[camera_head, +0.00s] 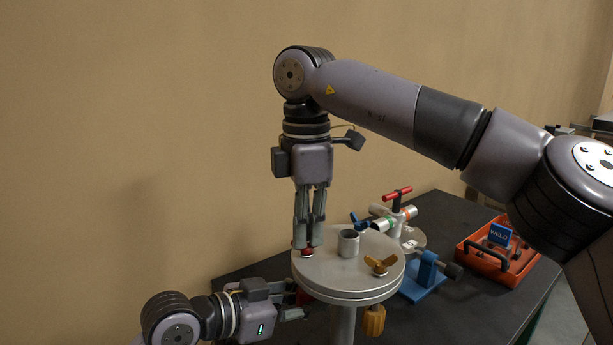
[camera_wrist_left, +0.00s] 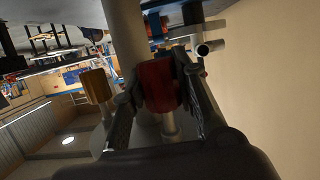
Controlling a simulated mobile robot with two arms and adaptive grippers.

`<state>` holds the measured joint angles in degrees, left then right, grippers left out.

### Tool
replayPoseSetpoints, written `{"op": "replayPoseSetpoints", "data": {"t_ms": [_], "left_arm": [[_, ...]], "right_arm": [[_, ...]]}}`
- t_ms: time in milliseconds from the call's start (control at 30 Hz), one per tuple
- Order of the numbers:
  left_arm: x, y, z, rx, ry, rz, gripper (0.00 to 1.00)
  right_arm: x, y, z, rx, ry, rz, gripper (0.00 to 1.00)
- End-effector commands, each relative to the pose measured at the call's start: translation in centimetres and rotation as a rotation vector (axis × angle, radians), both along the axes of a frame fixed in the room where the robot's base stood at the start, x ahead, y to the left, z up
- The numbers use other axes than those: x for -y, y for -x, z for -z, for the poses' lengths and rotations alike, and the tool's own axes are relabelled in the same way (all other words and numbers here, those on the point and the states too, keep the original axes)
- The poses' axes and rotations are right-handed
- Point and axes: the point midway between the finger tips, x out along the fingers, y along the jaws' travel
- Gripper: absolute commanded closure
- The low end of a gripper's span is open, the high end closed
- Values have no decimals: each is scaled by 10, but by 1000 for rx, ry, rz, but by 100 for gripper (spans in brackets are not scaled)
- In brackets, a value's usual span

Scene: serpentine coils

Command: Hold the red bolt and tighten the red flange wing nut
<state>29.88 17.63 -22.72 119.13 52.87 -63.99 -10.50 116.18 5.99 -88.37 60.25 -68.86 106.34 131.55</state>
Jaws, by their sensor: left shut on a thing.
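The red flange wing nut (camera_head: 307,253) sits at the left edge of the round grey flange plate (camera_head: 345,272), mostly hidden by my right fingers. My right gripper (camera_head: 309,243) points straight down onto it, its fingers close together; whether they grip it is unclear. My left gripper (camera_head: 300,306) comes in sideways below the plate. The red bolt (camera_wrist_left: 158,85) lies between its fingers in the left wrist view, and the gripper is shut on it. In the head view the bolt (camera_head: 303,297) is partly hidden under the plate rim.
A yellow-brown wing nut (camera_head: 381,264) is on the plate's right, with its bolt head (camera_head: 374,320) below. A grey pipe stub (camera_head: 348,243) rises mid-plate. Behind are a red-handled valve (camera_head: 397,198), a blue clamp (camera_head: 426,275) and an orange tray (camera_head: 482,262) on the black table (camera_head: 480,310).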

Motion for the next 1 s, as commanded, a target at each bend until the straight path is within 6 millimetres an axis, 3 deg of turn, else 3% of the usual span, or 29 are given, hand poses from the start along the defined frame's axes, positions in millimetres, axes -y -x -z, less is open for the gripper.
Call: {"op": "replayPoseSetpoints", "data": {"t_ms": [167,500,867,1000], "left_arm": [[0,-1,1,-2,-1,-2,98],[0,-1,1,-3,-2,-2,98],[-1,-1,1,-3,-2,-3,98],[-1,-1,1,-3,-2,-3,98]], "right_arm": [[0,0,-3,5,-4,15,100],[0,0,-4,6,-5,386,100],[0,0,-5,7,-6,438,100],[0,-1,-5,8,-6,600,100]]}}
